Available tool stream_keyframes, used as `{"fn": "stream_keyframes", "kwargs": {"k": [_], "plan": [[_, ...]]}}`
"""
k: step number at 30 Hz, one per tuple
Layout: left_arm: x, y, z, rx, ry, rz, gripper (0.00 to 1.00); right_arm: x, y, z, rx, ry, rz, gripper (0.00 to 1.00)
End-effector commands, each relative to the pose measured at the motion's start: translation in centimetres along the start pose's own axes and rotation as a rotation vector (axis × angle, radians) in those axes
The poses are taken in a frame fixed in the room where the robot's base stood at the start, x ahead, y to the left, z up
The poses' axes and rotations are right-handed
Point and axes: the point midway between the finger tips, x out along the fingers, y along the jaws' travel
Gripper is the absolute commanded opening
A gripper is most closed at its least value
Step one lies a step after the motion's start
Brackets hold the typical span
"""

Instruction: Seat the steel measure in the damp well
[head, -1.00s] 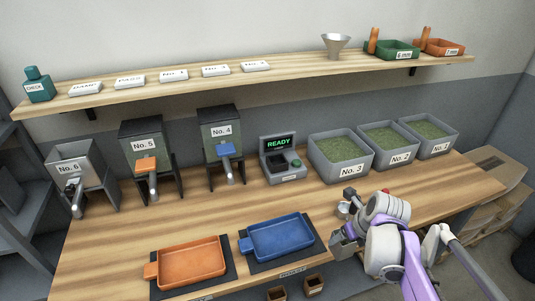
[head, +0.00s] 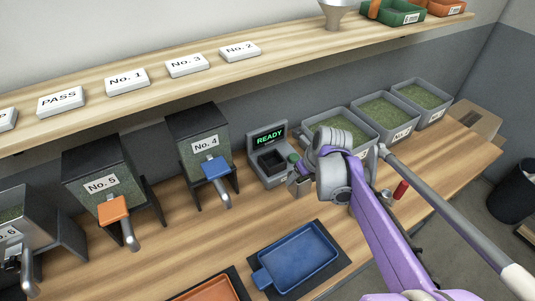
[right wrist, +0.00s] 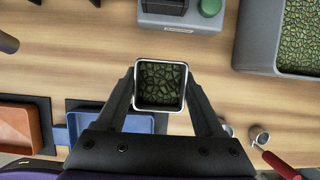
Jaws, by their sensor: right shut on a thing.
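My right gripper (head: 299,184) is shut on the steel measure (right wrist: 160,62), a square metal cup full of green beans. The right wrist view shows it upright between the two fingers (right wrist: 160,88), above the wooden table. In the head view the measure is largely hidden by the gripper. The damp meter (head: 254,168) reads READY and has a dark, empty-looking square well (head: 272,161). The gripper is just right of and in front of the meter, apart from the well. In the right wrist view the meter (right wrist: 180,20) is at the top edge. My left gripper is out of view.
Bean bins (head: 420,98) stand right of the meter, and hopper No. 4 (head: 203,150) stands left. A blue tray (head: 300,255) lies in front. A red-handled tool (head: 401,189) is on the table to the right. Bare table (right wrist: 60,65) lies between tray and meter.

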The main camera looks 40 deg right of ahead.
Motion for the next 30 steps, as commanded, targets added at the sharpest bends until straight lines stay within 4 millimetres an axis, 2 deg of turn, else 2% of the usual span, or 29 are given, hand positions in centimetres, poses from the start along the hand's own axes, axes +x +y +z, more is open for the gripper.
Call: {"fn": "stream_keyframes", "kwargs": {"k": [9,15,25,30], "plan": [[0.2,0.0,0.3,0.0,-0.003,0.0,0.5,3.4,0.1,8.2,-0.004,0.0,0.002,0.13],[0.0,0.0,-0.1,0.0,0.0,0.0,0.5,5.1,0.1,12.2,-0.003,0.0,0.001,0.13],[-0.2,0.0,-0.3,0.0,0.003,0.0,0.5,6.2,0.1,14.7,-0.001,0.0,0.001,0.13],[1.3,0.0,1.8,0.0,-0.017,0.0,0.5,9.2,0.0,13.0,-0.001,0.004,0.0,0.13]]}}
